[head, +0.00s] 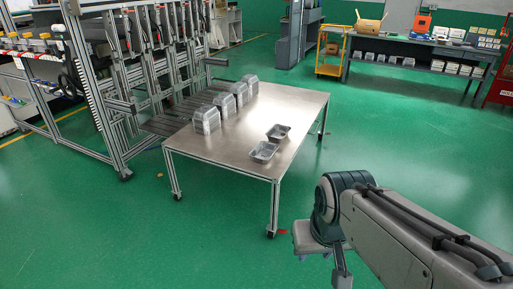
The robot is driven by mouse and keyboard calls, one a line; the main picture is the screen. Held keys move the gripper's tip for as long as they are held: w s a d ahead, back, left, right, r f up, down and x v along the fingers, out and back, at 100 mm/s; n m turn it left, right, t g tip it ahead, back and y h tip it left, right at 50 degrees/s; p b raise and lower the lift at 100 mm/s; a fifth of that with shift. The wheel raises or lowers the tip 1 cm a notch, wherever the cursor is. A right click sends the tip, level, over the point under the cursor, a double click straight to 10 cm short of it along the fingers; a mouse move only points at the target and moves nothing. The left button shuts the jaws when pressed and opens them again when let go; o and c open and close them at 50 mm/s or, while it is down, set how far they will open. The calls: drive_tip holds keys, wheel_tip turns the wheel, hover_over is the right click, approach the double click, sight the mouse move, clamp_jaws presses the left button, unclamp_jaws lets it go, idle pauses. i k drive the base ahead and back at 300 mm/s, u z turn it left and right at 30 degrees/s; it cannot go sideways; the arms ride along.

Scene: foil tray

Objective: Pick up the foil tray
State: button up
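One foil tray (263,152) lies open side up near the right front edge of the metal table. A second foil tray (279,132) lies just behind it, close to the right edge. Several stacks of upturned foil trays (206,120) stand in a row along the table's left side. My arm reaches in from the lower right, on the floor side of the table and apart from it. My gripper's fingertips cannot be made out, so whether it is open or shut is not clear.
The wheeled metal table (222,150) has bare room in its middle and front. A tall machine frame (120,95) adjoins its left side. A yellow cart (331,52) and a loaded workbench (420,55) stand at the back right. Green floor is open around the table's right side.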

sight(264, 152)
drive_tip(key=z, duration=0.45)
drive_tip(key=i, duration=2.65)
drive_tip(key=u, duration=0.45)
